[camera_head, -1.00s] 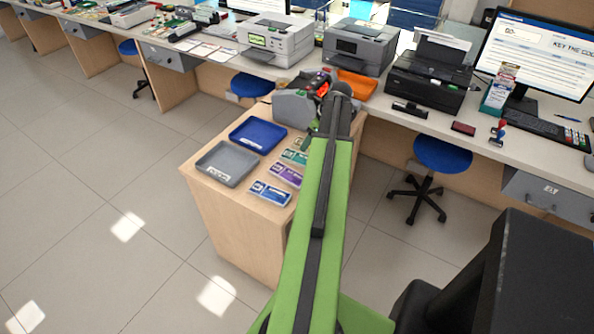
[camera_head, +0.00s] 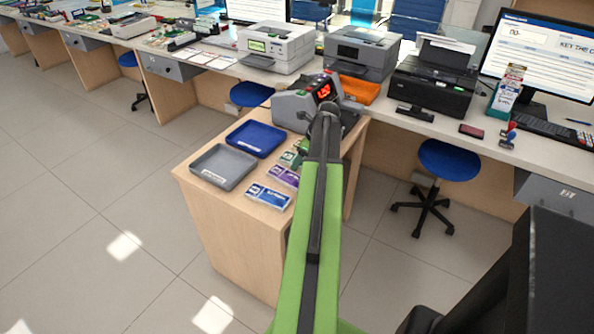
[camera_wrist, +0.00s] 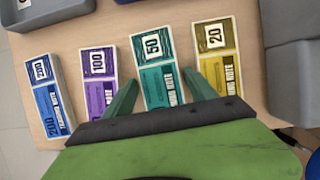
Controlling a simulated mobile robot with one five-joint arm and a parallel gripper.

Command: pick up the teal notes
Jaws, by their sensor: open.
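The teal notes (camera_wrist: 158,77), a stack marked 50, lie flat on the wooden table, third from the left in a row in the wrist view. Part of the teal notes (camera_head: 287,159) also shows in the head view, beside my arm. My gripper (camera_wrist: 160,77) is open and empty, with one finger on each side of the lower part of the teal stack. The left finger is in the gap towards the purple notes; the right finger overlaps the edge of the olive notes. I cannot tell how high the fingertips are above the table.
Purple notes (camera_wrist: 99,80), blue notes (camera_wrist: 46,92) and olive notes (camera_wrist: 216,60) flank the teal stack. A blue tray (camera_head: 256,139) and a grey tray (camera_head: 223,167) stand left of the notes. A grey machine with a red display (camera_head: 296,106) stands behind them.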

